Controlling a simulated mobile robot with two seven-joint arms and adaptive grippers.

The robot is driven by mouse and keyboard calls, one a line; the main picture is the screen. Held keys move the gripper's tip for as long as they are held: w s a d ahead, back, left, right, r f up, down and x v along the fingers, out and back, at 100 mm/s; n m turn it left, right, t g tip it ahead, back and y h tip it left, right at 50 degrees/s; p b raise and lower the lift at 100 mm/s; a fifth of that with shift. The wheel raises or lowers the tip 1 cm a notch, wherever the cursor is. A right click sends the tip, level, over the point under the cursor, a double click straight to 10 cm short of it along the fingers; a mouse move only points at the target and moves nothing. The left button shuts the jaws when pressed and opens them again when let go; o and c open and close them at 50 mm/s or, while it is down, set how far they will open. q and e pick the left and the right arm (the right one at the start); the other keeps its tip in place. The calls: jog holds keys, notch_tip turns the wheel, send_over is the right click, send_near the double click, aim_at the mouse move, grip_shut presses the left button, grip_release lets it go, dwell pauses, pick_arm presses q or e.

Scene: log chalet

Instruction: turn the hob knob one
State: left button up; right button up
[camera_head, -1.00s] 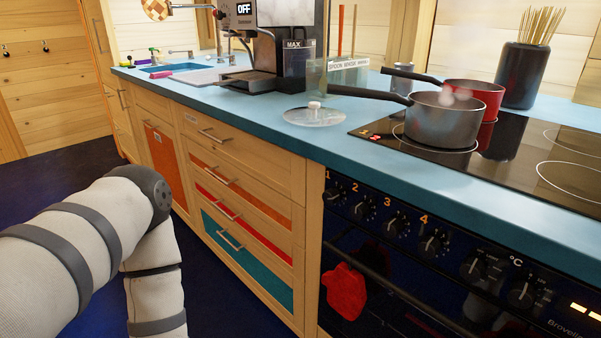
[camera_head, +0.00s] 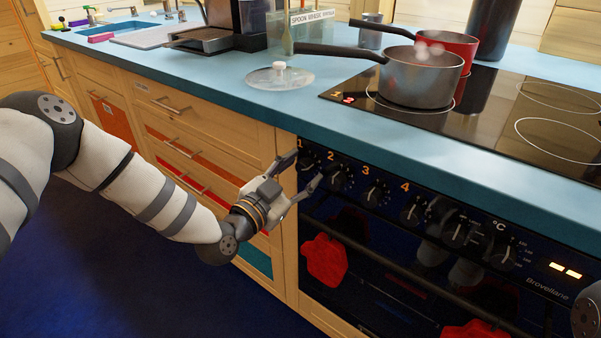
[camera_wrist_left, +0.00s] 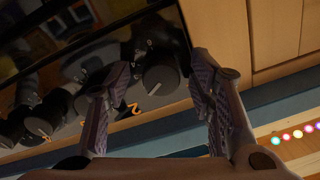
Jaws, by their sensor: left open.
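Hob knob one (camera_head: 307,160) is a dark round knob at the left end of the black oven panel, with an orange 1 by it. In the left wrist view the knob (camera_wrist_left: 160,72) shows between the two fingers, just past their tips, with a gap on both sides. My left gripper (camera_head: 301,171) is open and empty in front of the panel's left end, one finger on each side of the knob. Its fingers (camera_wrist_left: 161,82) also show spread in the wrist view. The far finger partly hides the knob in the head view. My right gripper is out of view.
Knob two (camera_head: 339,178) sits close to the right of the near finger, with more knobs beyond. A red mitt (camera_head: 325,260) hangs below the panel. The blue worktop edge (camera_head: 400,155) overhangs above. A grey pan (camera_head: 420,77) stands on the hob.

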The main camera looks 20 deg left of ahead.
pick_arm(q)
jog(key=shift+w, duration=0.15)
jog(key=c, duration=1.2)
jog(key=shift+o, duration=0.2)
jog(key=n, duration=0.3)
jog(key=shift+r, duration=0.1)
jog(key=n, duration=0.2)
jog(key=shift+n, duration=0.4)
jog(key=n, duration=0.5)
jog(key=shift+d+n+g, duration=0.1)
jog(key=shift+n+g, duration=0.2)
jog(key=shift+n, duration=0.3)
